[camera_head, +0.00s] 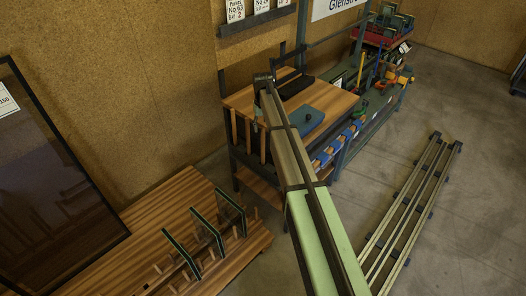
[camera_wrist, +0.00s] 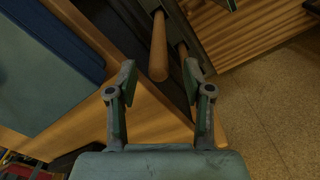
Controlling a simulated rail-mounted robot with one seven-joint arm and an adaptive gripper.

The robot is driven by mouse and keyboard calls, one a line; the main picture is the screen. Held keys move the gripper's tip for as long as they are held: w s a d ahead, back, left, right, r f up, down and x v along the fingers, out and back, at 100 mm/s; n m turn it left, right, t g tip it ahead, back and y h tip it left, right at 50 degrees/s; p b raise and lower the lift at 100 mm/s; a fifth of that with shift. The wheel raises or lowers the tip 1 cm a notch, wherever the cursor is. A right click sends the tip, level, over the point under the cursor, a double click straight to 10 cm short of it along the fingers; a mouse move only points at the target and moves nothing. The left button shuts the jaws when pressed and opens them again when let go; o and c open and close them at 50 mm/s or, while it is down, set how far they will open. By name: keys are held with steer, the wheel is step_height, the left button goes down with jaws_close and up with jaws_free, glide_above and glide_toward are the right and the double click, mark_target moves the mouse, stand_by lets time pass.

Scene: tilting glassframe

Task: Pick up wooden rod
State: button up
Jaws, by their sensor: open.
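A wooden rod (camera_wrist: 158,40) shows in the wrist view, its rounded near end pointing toward me. My gripper (camera_wrist: 159,72) is open, with one finger on each side of the rod's near end and a visible gap to both. A second rod (camera_wrist: 184,58) is partly hidden behind the right finger. In the head view, several upright rods (camera_head: 247,133) stand at the left end of the wooden workbench (camera_head: 338,101). My arm reaches over the bench to that end, where its tip hides part of the rods.
A blue-grey board with a black knob (camera_head: 307,117) lies on the bench. A low wooden platform (camera_head: 165,205) with upright glass panes (camera_head: 207,231) is at lower left. A rail frame (camera_head: 412,210) lies on the floor at right. Open floor surrounds it.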

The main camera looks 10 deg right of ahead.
mark_target(263, 134)
steer(key=shift+f+p, duration=1.2)
steer(key=shift+f, duration=1.45)
jaws_close()
